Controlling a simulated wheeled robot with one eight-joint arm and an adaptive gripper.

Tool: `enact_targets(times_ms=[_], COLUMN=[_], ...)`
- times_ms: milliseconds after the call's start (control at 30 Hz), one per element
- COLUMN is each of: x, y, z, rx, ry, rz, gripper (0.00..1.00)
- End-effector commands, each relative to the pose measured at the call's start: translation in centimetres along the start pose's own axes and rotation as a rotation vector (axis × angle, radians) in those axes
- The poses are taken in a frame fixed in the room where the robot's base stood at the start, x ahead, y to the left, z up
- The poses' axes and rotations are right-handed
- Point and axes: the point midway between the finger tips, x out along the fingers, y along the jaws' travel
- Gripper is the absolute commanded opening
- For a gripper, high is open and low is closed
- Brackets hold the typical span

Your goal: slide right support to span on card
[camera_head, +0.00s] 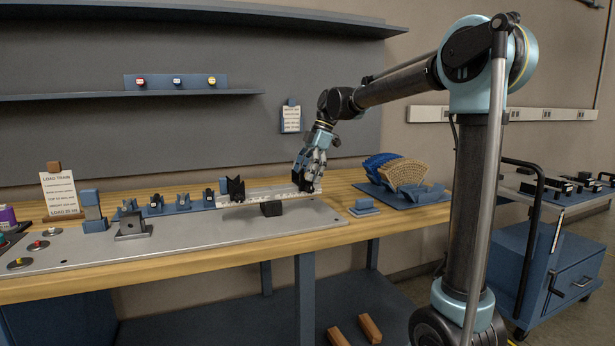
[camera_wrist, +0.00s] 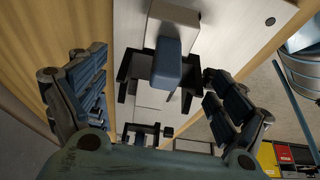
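The right support is a black V-shaped piece with a blue block (camera_wrist: 167,62) on top, seen between my fingers in the wrist view. In the head view it is mostly hidden behind my gripper (camera_head: 308,178), at the right part of the pale rail (camera_head: 270,191). My gripper (camera_wrist: 157,72) is open, with one finger on each side of the block and gaps visible. The left support (camera_head: 236,188) is a black V piece at the rail's left end. A card (camera_head: 291,119) hangs on the back panel; its text is too small to read.
Several small fixtures (camera_head: 155,203) line up at left beside the load train sign (camera_head: 60,193). A blue tray with fanned samples (camera_head: 404,172) is at right. The plate's front is mostly clear.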

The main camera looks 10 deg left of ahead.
Motion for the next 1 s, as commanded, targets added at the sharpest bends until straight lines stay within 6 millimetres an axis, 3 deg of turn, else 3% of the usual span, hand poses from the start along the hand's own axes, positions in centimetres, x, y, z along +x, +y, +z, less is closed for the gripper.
enact_targets(times_ms=[367,1000], x=[-0.2,-4.3], y=[-0.1,-0.1], z=[-0.1,0.0], rx=[0.000,0.000], ry=[0.001,0.001], rz=[-0.001,-0.001], gripper=[0.92,0.92])
